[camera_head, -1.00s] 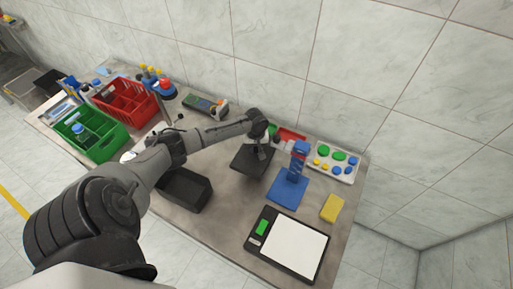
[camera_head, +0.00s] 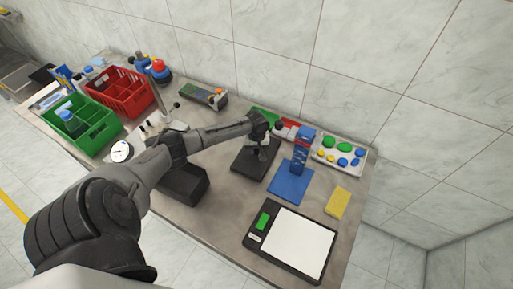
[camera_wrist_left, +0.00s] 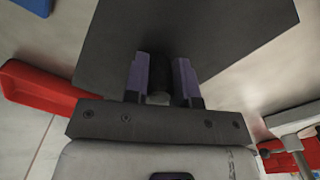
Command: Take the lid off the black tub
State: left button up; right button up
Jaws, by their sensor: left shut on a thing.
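The black tub (camera_head: 184,185) stands on the table below my left forearm in the head view, partly hidden by the arm. Its dark flat lid (camera_head: 250,163) is apart from it, to the right, near the blue stand. My left gripper (camera_head: 263,146) is over the lid. In the left wrist view the two fingers of the gripper (camera_wrist_left: 161,80) are shut on the lid's small knob, with the dark lid plate (camera_wrist_left: 185,35) spreading out beyond them. I cannot tell whether the lid touches the table. My right gripper is not in view.
A blue stand (camera_head: 290,184) is close to the lid's right. A scale (camera_head: 293,245), a yellow sponge (camera_head: 338,203) and a tray of coloured caps (camera_head: 341,155) lie to the right. Green (camera_head: 86,130) and red (camera_head: 119,90) crates stand at left. A wall runs behind.

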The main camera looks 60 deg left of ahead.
pick_arm(q)
jog(key=shift+f, duration=0.1)
jog(key=o, duration=0.9)
jog(key=shift+o, duration=0.6)
jog(key=o, duration=0.3)
